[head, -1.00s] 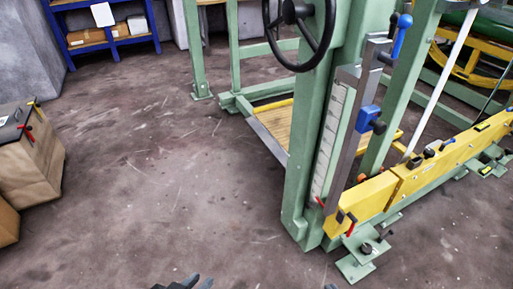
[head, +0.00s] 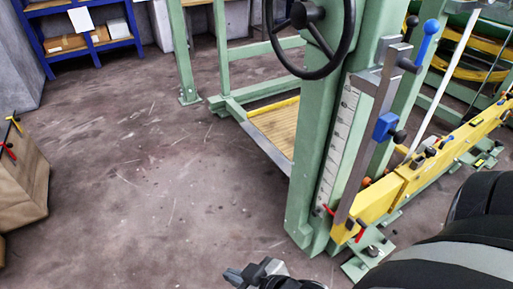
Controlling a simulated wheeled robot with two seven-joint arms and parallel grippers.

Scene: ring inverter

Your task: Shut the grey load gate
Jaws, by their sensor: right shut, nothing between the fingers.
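A green machine frame (head: 318,170) stands right of centre with a black handwheel (head: 305,15) at its top. A grey upright bar (head: 372,150) with a blue block (head: 385,126) and a blue-handled lever (head: 428,40) runs along its side. I cannot tell for sure whether this bar is the load gate. A wooden platform (head: 273,125) with a grey edge lies inside the frame. My right gripper (head: 247,272) is at the bottom centre, shut and empty, apart from the machine in the picture. My left gripper is out of view.
Yellow beams (head: 425,165) with knobs and levers extend to the right of the frame. A brown box (head: 22,180) stands at the left edge, and a blue shelf (head: 80,40) at the back left. The floor (head: 150,190) between is clear.

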